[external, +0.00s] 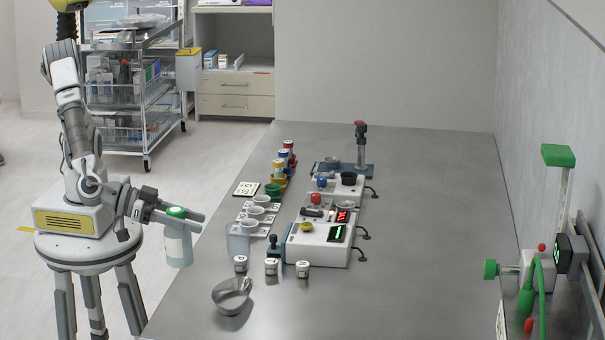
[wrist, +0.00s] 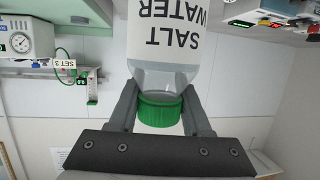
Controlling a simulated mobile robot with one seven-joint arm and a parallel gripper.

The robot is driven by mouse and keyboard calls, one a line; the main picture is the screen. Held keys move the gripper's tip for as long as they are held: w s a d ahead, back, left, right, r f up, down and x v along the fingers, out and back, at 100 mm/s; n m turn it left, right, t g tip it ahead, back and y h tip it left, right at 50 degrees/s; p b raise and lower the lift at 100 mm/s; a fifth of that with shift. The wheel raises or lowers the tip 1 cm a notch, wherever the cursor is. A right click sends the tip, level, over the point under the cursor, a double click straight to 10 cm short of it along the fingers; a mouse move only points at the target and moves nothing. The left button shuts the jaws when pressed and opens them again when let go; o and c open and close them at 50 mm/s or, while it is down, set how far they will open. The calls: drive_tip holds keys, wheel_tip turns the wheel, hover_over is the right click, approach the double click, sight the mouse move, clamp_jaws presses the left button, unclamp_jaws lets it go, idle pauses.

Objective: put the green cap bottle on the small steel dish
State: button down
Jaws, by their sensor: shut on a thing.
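The green cap bottle (external: 178,246) is a clear bottle with a white label and a green cap. My gripper (external: 178,213) is shut on it near the cap and holds it upright, beside the table's left edge. In the wrist view my gripper (wrist: 160,98) has a finger on each side of the bottle just by the cap, and the bottle (wrist: 165,45) shows upside down with the label "SALT WATER". The small steel dish (external: 231,308) stands on the table's near left part, to the right of and nearer than the bottle. It looks empty.
The grey table (external: 420,220) is largely clear on its right. A green-handled apparatus (external: 540,270) is at the right.

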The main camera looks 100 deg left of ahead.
drive_tip(key=w+a+f+b, duration=0.4)
drive_tip(key=w+a+f, duration=0.1)
drive_tip(key=w+f, duration=0.4)
drive_tip(key=shift+w+a+f+b, duration=0.25)
drive_tip(key=shift+a+f+b, duration=0.1)
drive_tip(key=shift+f, duration=0.6)
drive_tip(key=shift+f, duration=0.55)
drive_tip(key=shift+c, duration=1.8)
unclamp_jaws()
drive_tip(key=shift+r, duration=0.1)
